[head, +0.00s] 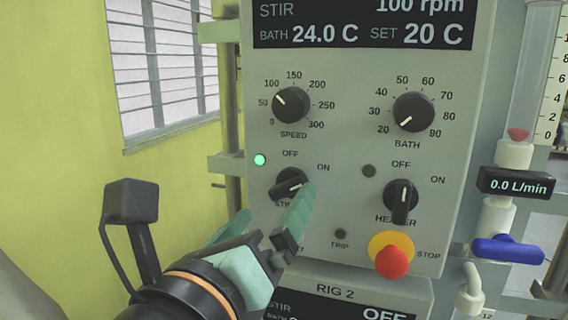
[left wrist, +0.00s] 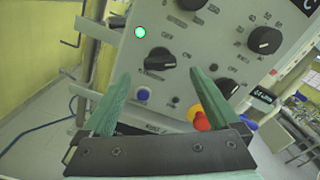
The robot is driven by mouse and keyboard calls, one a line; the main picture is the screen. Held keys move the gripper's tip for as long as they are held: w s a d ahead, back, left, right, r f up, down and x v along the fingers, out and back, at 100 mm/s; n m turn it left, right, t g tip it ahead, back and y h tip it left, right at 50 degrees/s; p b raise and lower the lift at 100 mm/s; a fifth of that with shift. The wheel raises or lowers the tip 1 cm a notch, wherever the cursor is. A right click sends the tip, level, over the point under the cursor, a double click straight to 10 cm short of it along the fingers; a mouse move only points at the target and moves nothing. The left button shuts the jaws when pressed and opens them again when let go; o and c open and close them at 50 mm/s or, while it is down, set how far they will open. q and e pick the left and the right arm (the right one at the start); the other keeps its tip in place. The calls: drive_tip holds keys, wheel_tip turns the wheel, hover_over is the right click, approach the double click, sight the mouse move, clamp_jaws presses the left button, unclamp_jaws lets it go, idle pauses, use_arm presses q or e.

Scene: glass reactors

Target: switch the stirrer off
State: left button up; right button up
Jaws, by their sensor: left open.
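The stirrer switch (head: 289,184) is a black rotary knob on the grey control panel (head: 345,160). Its bar lies slanted, with the white mark toward ON. The green lamp (head: 260,160) beside it is lit. The display (head: 365,22) reads STIR 100 rpm. My left gripper (head: 275,206) is open, its green fingers pointing at the panel just below the switch. One finger covers part of the switch's label. In the left wrist view the switch (left wrist: 160,58) shows beyond and between the open fingertips, with nothing held. I cannot tell whether a finger touches it.
The heater switch (head: 401,196) points to OFF, right of the stirrer switch. The red stop button (head: 391,261) is below it. The speed knob (head: 291,105) and bath knob (head: 413,112) are above. A blue valve handle (head: 508,249) is at right.

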sight(285, 192)
use_arm(q)
drive_tip(key=shift+p+x, duration=0.45)
drive_tip(key=shift+x, duration=2.25)
use_arm(e)
drive_tip(key=shift+r, duration=0.9)
use_arm(q)
drive_tip(key=shift+c, duration=0.2)
drive_tip(key=c, duration=1.3)
drive_tip(key=shift+f+n+b, duration=0.2)
drive_tip(key=shift+n+b, duration=0.4)
drive_tip(key=shift+b, duration=0.25)
drive_tip(key=shift+c, duration=0.2)
drive_tip(key=n+b, duration=0.5)
drive_tip(key=shift+f, duration=0.1)
drive_tip(key=n+b, duration=0.3)
drive_tip(key=n, duration=0.1)
drive_tip(key=shift+b, duration=0.35)
drive_tip(key=shift+n, duration=0.7)
drive_tip(key=shift+r+b, duration=0.25)
drive_tip(key=shift+b, duration=0.1)
drive_tip(key=shift+n, duration=0.3)
use_arm(e)
wheel_tip(285, 192, down, 10)
drive_tip(key=shift+w+a, duration=0.3)
drive_tip(key=shift+a, duration=0.1)
